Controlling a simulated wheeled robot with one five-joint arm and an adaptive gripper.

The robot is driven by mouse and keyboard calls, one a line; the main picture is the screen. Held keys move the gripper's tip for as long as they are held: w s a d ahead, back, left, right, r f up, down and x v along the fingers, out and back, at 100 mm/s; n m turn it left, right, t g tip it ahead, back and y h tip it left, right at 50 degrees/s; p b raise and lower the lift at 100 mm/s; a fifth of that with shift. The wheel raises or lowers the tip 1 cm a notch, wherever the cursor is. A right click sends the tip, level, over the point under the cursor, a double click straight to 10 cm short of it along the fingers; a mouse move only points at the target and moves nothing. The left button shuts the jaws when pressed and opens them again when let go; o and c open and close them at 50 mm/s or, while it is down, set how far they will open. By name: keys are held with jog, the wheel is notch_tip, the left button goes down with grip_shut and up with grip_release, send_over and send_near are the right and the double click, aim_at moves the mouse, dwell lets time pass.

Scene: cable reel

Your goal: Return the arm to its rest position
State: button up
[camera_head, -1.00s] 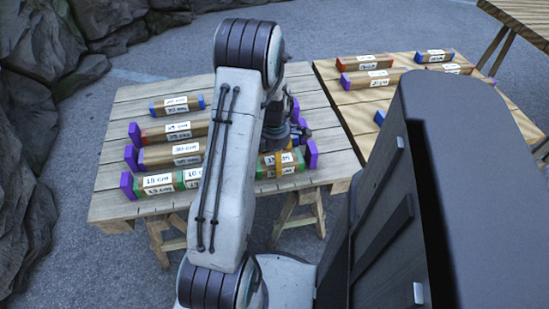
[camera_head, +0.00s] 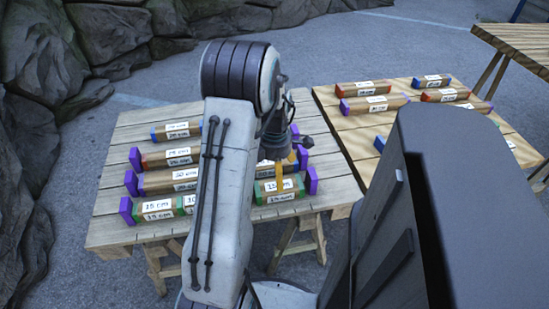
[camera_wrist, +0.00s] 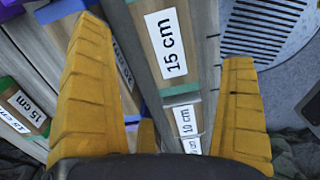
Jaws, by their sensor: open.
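My arm reaches over the near-left wooden table (camera_head: 120,225) in the head view. My gripper (camera_head: 283,178) shows there as yellow fingers, partly hidden behind my arm, by the table's right edge. In the wrist view my gripper (camera_wrist: 164,45) has its two yellow fingers spread apart. A wooden bar labelled 15 cm (camera_wrist: 167,50) shows between them, with a visible gap on each side; nothing appears gripped. In the head view, a bar with a 15 cm label (camera_head: 279,191), green bands and a purple end lies beside the fingers.
More labelled bars lie in rows on this table, including a blue-ended bar (camera_head: 177,132) and a purple-ended bar (camera_head: 157,211). A second wooden table (camera_head: 405,120) at right holds several bars. Rocks (camera_head: 45,60) line the left. Grey pavement (camera_head: 300,55) is clear behind.

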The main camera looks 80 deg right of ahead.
jog(key=shift+r, duration=2.9)
jog(key=w+a+r+m+t+h+p, duration=0.1)
jog(key=w+a+r+p, duration=0.3)
jog(key=w+a+r, duration=0.5)
jog(key=w+a+r+m+p, duration=0.1)
jog(key=w+a+r+p, duration=0.45)
jog(key=w, duration=0.65)
jog(key=a+r+m+t+p, duration=0.1)
jog(key=a+r+p, duration=0.2)
jog(key=a, duration=1)
jog(key=s+a+r+m+t+y+p, duration=0.1)
jog(key=a+r+p, duration=0.2)
jog(key=a+r, duration=0.6)
jog(key=a, duration=0.4)
jog(key=shift+s+r+p, duration=0.15)
jog(key=shift+s+p, duration=0.05)
jog(key=shift+p, duration=0.2)
